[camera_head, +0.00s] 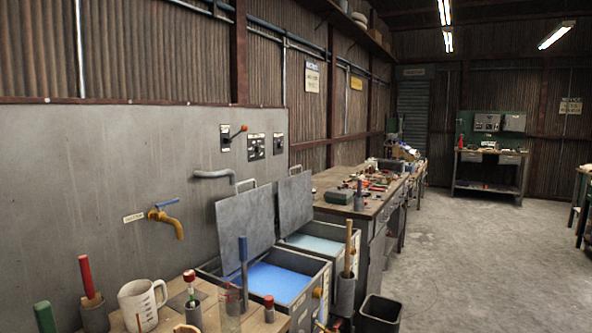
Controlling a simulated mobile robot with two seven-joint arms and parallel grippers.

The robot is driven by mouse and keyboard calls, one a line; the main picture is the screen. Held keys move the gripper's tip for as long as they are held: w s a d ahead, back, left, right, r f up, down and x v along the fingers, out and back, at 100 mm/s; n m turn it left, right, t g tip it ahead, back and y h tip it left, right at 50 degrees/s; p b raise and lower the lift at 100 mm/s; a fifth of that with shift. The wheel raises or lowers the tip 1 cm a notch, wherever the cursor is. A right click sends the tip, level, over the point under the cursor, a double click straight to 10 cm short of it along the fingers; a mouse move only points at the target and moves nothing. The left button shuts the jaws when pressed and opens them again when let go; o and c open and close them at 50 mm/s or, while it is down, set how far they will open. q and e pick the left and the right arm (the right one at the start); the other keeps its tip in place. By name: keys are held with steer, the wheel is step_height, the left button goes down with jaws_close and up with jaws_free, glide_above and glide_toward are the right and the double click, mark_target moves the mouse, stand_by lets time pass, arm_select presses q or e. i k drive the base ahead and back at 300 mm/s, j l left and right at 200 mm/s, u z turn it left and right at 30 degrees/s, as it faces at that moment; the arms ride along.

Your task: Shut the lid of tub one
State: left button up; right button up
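Two grey tubs stand beside the grey wall panel, both with their lids raised. The nearer tub (319,283) holds bright blue liquid, and its grey lid (244,228) stands up, tilted back toward the panel, with a handle on its top edge. The farther tub (338,257) holds pale teal liquid, and its lid (295,202) is also up. I cannot read any number that tells which is tub one. Neither of my grippers is in view.
A wooden bench (205,312) in front carries a white jug (141,302), a glass beaker (229,311) and several handled tools. A blue-handled tool (243,262) rises before the nearer lid. A yellow tap (168,222) projects from the panel. A black bin (380,313) stands right. The floor beyond is clear.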

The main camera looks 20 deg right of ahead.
mark_target(294, 192)
steer(key=i+l+u, duration=0.1)
steer(key=l, duration=0.7)
steer(key=l+u, duration=0.15)
steer(key=l, duration=0.7)
steer(key=i+l+u, duration=0.1)
steer(key=l, duration=0.3)
steer(key=i+l, duration=0.2)
steer(key=l, duration=0.2)
steer(key=i+l+u, duration=0.15)
steer(key=l, duration=0.7)
steer(key=i+l+u, duration=0.1)
steer(key=i+l, duration=0.2)
steer(key=l, duration=0.25)
steer(key=i+l+u, duration=0.15)
steer(key=l, duration=0.1)
